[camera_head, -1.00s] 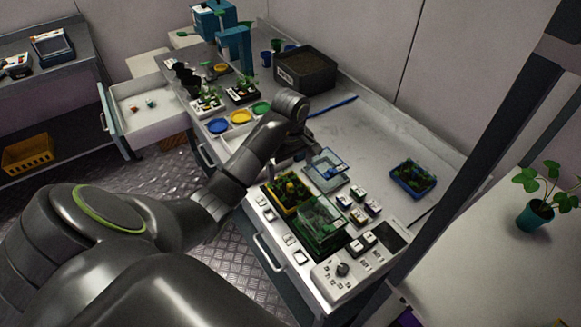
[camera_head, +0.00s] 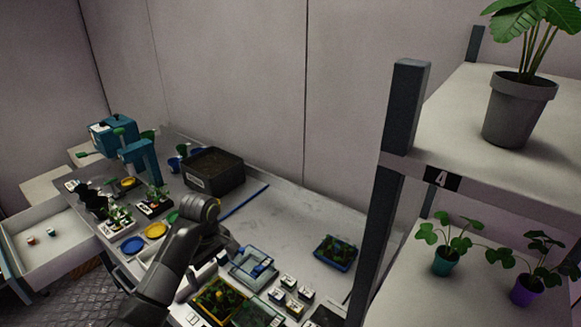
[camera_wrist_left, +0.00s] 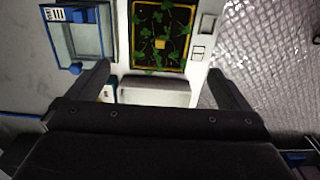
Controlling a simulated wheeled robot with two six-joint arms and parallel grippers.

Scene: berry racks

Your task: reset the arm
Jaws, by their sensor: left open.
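My left arm comes in from the lower left in the head view, and its gripper (camera_head: 226,248) hangs over the workbench (camera_head: 290,220). In the left wrist view the two fingers of my left gripper (camera_wrist_left: 160,84) are wide apart with nothing held between them. Beyond the fingers are a yellow-rimmed tray of green plants (camera_wrist_left: 190,68) and a clear box with a blue-trimmed lid (camera_wrist_left: 107,28). The same plant tray (camera_head: 238,309) and clear box (camera_head: 232,272) show just right of the gripper in the head view. My right gripper is not seen.
A shelf rack with a dark post (camera_head: 402,110) stands at the right, holding a grey pot (camera_head: 515,110), a teal pot (camera_head: 445,262) and a purple pot (camera_head: 526,290). A black soil bin (camera_head: 214,172) and a blue tray (camera_head: 335,253) sit on the bench. An open drawer (camera_head: 50,245) juts out at left.

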